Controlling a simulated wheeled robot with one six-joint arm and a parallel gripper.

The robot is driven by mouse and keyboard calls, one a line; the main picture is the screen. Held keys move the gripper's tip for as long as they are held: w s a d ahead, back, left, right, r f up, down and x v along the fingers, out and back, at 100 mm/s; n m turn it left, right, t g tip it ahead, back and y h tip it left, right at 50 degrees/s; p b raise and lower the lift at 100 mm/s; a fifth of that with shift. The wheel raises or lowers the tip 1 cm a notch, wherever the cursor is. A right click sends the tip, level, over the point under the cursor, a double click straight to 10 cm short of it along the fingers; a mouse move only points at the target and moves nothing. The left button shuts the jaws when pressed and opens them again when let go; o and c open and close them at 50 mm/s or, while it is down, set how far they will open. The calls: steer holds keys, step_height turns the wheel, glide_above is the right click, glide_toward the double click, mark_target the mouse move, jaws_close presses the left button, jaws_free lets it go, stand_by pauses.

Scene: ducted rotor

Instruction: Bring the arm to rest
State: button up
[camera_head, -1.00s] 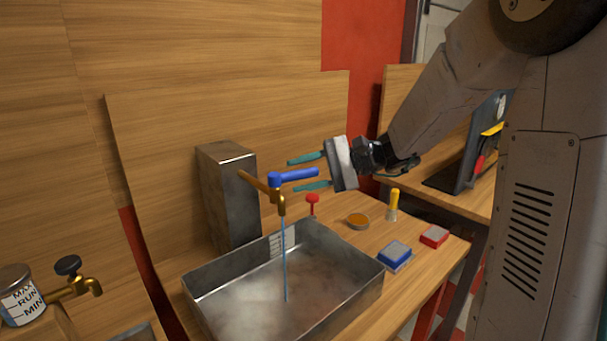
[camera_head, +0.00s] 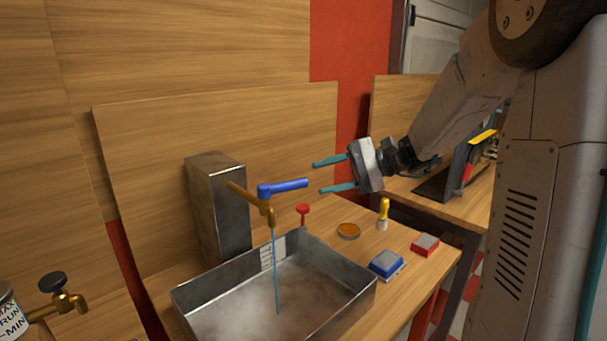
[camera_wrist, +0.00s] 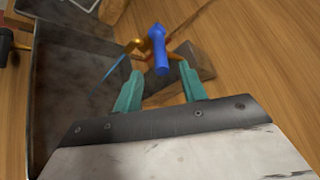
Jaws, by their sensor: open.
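My gripper (camera_head: 318,176) is open and empty, its two teal fingers pointing left in the head view. It is in the air above the bench, to the right of the blue tap lever (camera_head: 284,187) and apart from it. In the wrist view the fingers (camera_wrist: 158,88) are spread, with the blue lever (camera_wrist: 158,52) beyond them. The lever sits on a brass tap (camera_head: 250,198) that comes out of a metal box (camera_head: 222,210). A thin blue stream (camera_head: 276,270) runs from the tap down into the metal tray (camera_head: 345,303).
A blue block (camera_head: 386,263) and a red block (camera_head: 425,245) lie to the right. Another brass tap (camera_head: 62,301) is at lower left. The air around my gripper is clear.

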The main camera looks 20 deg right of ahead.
steer(key=s+a+f+n+g+h, duration=0.1)
steer(key=s+a+n+g+h, duration=0.2)
steer(key=s, duration=0.4)
steer(key=s+a+f+n+g+h, duration=0.1)
steer(key=s+a+n+g+h, duration=0.15)
steer(key=s+a, duration=0.35)
steer(key=s+d+f+n+t+h, duration=0.1)
steer(key=s+d+n+h, duration=0.1)
steer(key=s+h, duration=0.2)
steer(key=s+d+f+n+t+h, duration=0.1)
steer(key=s+f+n+h, duration=0.1)
steer(key=s+h, duration=0.3)
steer(key=s, duration=0.3)
steer(key=shift+s+d+f, duration=0.25)
steer(key=shift+s+d, duration=0.05)
steer(key=shift+d, duration=0.05)
steer(key=o, duration=0.4)
steer(key=shift+s+d+h, duration=0.2)
steer(key=shift+d+h, duration=0.05)
steer(key=shift+d, duration=0.1)
steer(key=shift+c, duration=0.2)
